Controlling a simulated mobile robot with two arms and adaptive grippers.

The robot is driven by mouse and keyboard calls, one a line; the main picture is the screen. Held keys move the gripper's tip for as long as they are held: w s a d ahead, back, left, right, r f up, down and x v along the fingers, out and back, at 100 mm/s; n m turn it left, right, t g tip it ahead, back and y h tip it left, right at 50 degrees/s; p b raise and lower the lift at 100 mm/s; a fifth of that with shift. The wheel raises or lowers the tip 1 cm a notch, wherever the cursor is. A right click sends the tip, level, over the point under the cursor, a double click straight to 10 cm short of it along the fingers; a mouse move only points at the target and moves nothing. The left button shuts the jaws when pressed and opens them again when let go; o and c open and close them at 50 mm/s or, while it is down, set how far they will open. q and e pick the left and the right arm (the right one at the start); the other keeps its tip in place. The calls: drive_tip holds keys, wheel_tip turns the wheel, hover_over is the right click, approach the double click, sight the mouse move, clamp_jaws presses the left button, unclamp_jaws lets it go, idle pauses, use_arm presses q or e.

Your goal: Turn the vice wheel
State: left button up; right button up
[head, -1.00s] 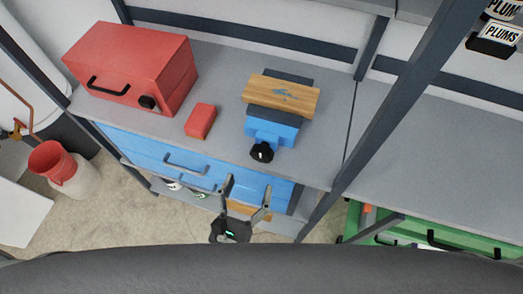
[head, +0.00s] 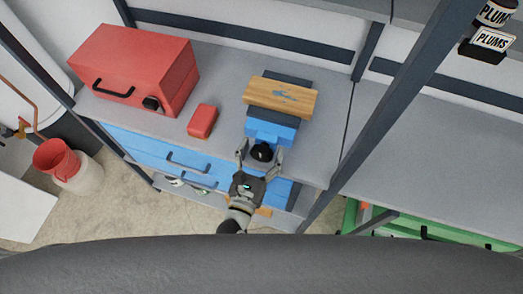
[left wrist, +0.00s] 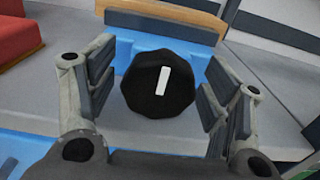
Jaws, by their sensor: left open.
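The blue vice (head: 270,130) stands on the grey workbench, with a wooden board (head: 282,95) across its top. Its black wheel (head: 261,152) faces the front and also shows in the left wrist view (left wrist: 158,85), with a white bar mark tilted slightly from upright. My left gripper (head: 260,158) is open, with one finger on each side of the wheel. In the left wrist view its fingers (left wrist: 160,92) show a gap to the wheel on both sides. My right gripper is not in view.
A red toolbox (head: 140,70) and a small red block (head: 202,121) sit on the bench to the left. Blue drawers (head: 150,152) are below. A dark upright post (head: 390,80) stands to the right.

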use_arm(q)
drive_tip(key=c, duration=1)
drive_tip(key=shift+m, duration=1.4)
drive_tip(key=o, duration=1)
drive_tip(key=v, duration=1.2)
